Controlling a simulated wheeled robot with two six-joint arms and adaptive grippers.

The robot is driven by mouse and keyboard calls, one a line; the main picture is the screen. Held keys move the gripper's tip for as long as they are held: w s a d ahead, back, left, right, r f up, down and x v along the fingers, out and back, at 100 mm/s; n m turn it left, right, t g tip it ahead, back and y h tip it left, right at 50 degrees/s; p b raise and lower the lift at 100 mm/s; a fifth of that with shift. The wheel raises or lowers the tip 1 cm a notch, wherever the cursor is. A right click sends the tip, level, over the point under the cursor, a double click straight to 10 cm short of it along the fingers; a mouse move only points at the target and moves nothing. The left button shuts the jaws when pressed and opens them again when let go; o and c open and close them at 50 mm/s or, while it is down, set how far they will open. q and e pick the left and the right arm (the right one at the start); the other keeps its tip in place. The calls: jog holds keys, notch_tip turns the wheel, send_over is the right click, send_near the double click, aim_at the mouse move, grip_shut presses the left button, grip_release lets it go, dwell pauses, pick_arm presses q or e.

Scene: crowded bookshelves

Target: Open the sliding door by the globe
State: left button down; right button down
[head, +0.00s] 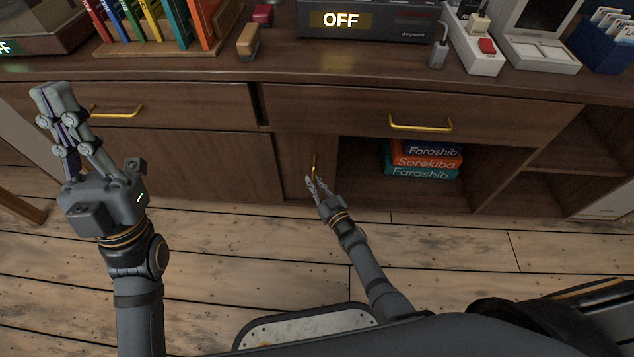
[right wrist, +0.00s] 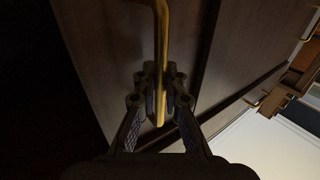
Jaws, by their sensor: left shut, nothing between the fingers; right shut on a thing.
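The sliding door (head: 296,160) is a dark wood panel in the lower front of the cabinet, with a vertical brass handle (head: 315,163). My right gripper (head: 312,183) is shut on this handle. In the right wrist view the brass handle (right wrist: 162,50) runs down between the fingers of the right gripper (right wrist: 162,85). To the right of the door is an open compartment (head: 362,165). My left gripper (head: 54,98) is shut and empty, raised in front of the cabinet at the left. No globe shows in either view.
A stack of several books (head: 425,160) sits inside the open compartment. Drawers with brass handles (head: 420,124) run above it. The cabinet top (head: 270,69) holds upright books, a device reading OFF (head: 365,22) and a white power strip (head: 474,40). The wooden floor (head: 240,250) in front is clear.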

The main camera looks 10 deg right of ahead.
jog(key=shift+s+f, duration=0.1)
jog(key=shift+f, duration=0.1)
jog(key=c, duration=1.4)
grip_release()
jog(key=shift+r, duration=0.15)
jog(key=v, duration=1.2)
